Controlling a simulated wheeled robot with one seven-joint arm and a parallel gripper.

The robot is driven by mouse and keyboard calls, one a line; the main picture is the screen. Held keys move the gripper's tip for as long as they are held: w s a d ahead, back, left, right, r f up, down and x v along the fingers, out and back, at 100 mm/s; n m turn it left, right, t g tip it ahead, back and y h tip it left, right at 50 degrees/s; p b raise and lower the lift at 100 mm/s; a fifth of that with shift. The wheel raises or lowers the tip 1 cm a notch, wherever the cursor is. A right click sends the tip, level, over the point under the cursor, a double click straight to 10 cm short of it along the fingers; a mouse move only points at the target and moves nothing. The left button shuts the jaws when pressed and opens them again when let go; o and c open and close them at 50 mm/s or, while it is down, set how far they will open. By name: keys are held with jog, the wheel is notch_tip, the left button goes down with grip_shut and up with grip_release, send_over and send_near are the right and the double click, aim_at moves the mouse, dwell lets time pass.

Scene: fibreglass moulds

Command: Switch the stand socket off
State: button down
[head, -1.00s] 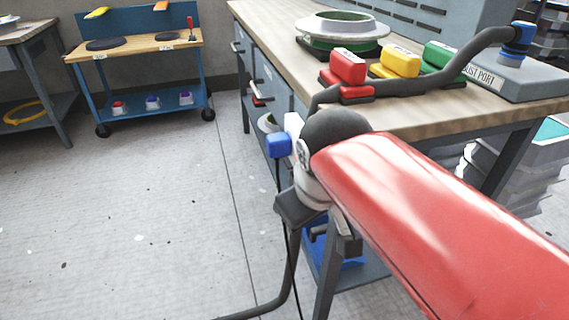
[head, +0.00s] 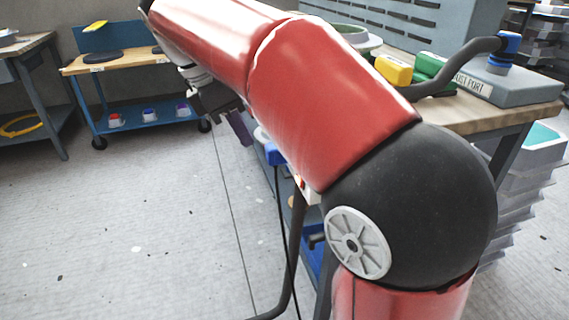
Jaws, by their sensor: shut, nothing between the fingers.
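The stand socket shows in the head view as a small pale box (head: 310,193) beside the table's front leg, with a small orange-red spot on it. My red arm hides much of it, and I cannot tell the switch position. A blue plug (head: 275,155) with a black cable hanging down is just left of it. My gripper (head: 241,132) is up and left of the plug, apart from it in the picture. Its fingers point down and right, are shut and hold nothing.
The workbench (head: 515,112) on the right carries a yellow block (head: 393,70), a green block (head: 432,68) and a grey dust port box (head: 512,86) with a hose. A blue cart (head: 135,97) stands at the back left.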

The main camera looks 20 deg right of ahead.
jog(key=d+f+b, duration=0.2)
jog(key=d+f, duration=0.5)
jog(key=f, duration=0.2)
jog(key=shift+d, duration=0.35)
jog(key=shift+r, duration=0.15)
jog(key=shift+d+r+y+p, duration=0.1)
jog(key=shift+d+y+p, duration=0.35)
jog(key=shift+y+p, duration=0.1)
